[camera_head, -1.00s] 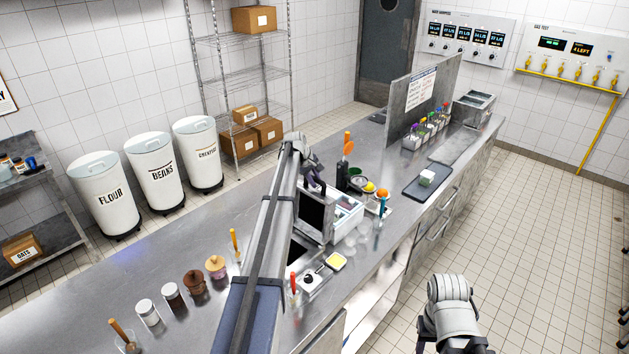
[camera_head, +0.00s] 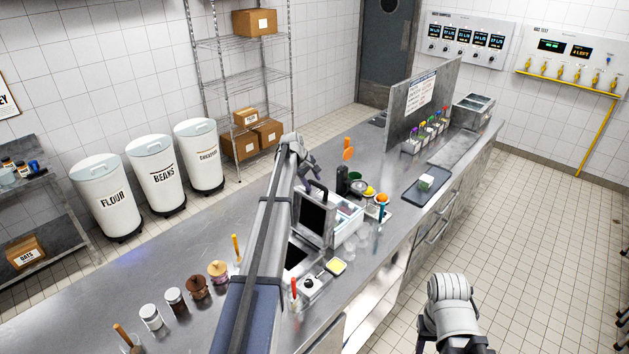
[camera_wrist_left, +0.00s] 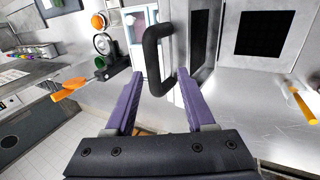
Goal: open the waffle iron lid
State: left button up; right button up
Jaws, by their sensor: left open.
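The waffle iron stands on the steel counter with its lid (camera_head: 313,217) raised upright. The lid's dark inner plate faces the front, and the dark lower plate (camera_head: 294,256) lies exposed; it also shows in the wrist view (camera_wrist_left: 265,34). The black lid handle (camera_head: 319,187) is at the lid's top edge. In the wrist view the handle (camera_wrist_left: 154,60) is a black loop in front of and between the two purple fingers. My left gripper (camera_head: 309,172) is open, just behind and above the handle; contact cannot be told. My right gripper does not show.
A tray of small containers (camera_head: 348,218) stands right behind the lid. A black holder with an orange spatula (camera_head: 347,150) and bowls stand beyond it. Several jars (camera_head: 197,287) line the counter at left. A batter cup with a red-handled tool (camera_head: 294,290) is in front.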

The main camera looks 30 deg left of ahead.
pick_arm(q)
jog(key=s+a+r, duration=0.1)
jog(key=s+a, duration=0.2)
jog(key=s, duration=0.9)
jog(key=shift+a, duration=0.25)
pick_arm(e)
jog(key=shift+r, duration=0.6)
pick_arm(q)
jog(key=shift+r, duration=0.1)
